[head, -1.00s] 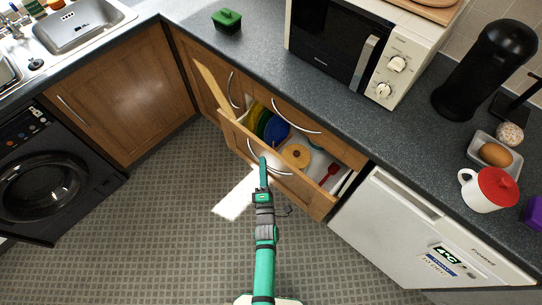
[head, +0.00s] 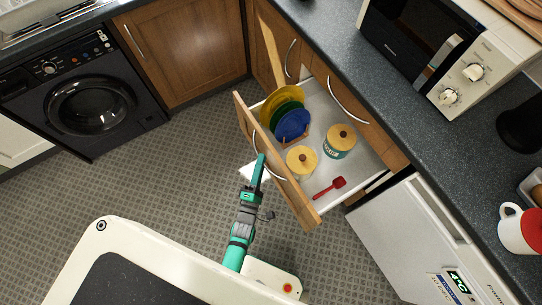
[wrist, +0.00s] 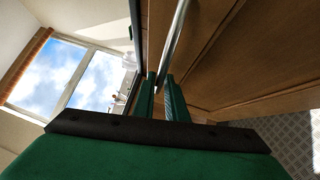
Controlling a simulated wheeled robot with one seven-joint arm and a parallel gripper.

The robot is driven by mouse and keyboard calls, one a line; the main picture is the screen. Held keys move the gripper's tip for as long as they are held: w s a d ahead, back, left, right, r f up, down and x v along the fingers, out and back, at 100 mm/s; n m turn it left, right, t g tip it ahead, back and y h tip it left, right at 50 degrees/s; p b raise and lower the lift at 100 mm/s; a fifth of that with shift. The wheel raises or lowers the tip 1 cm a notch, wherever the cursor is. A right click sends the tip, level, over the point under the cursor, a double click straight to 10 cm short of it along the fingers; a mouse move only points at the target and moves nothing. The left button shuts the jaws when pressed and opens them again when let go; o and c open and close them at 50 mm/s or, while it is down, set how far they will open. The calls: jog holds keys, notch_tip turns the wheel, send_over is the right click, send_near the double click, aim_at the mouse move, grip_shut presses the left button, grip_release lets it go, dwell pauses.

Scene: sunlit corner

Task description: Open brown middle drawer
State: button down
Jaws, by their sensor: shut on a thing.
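The brown middle drawer (head: 302,209) stands pulled far out of the cabinet. Its curved metal handle (head: 271,172) is on the front, and the bar also shows in the wrist view (wrist: 177,40). My green gripper (head: 260,162) is at the handle, its fingers (wrist: 162,98) shut on the bar. Inside the drawer are yellow, green and blue plates (head: 293,125) in a rack, two jars with wooden lids (head: 340,138) (head: 301,160), and a red scoop (head: 329,188).
A black washing machine (head: 88,101) stands at the left. A white appliance (head: 400,232) is right of the drawer. A microwave (head: 420,48) and a red-lidded white mug (head: 521,230) are on the dark counter. Tiled floor (head: 165,190) lies clear left of the drawer.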

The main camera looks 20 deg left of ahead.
jog(key=shift+s+a+f, duration=0.1)
jog(key=shift+s+a, duration=0.2)
jog(key=shift+s, duration=0.2)
jog(key=shift+s+a, duration=0.3)
jog(key=shift+s, duration=0.2)
jog(key=c, duration=1.8)
grip_release()
jog(key=shift+o, duration=0.2)
jog(key=v, duration=1)
jog(key=shift+s, duration=0.45)
jog(key=s+d+r+m+g+h, duration=0.1)
jog(key=s+d+r+m, duration=0.3)
jog(key=d+r+m, duration=0.5)
jog(key=s+d+r+m+g+h, duration=0.2)
jog(key=s+d+r+m+g, duration=0.1)
jog(key=d+r+m, duration=0.6)
jog(key=s+r+m, duration=0.1)
jog(key=m, duration=0.2)
jog(key=shift+r+m, duration=0.25)
jog(key=shift+m, duration=0.05)
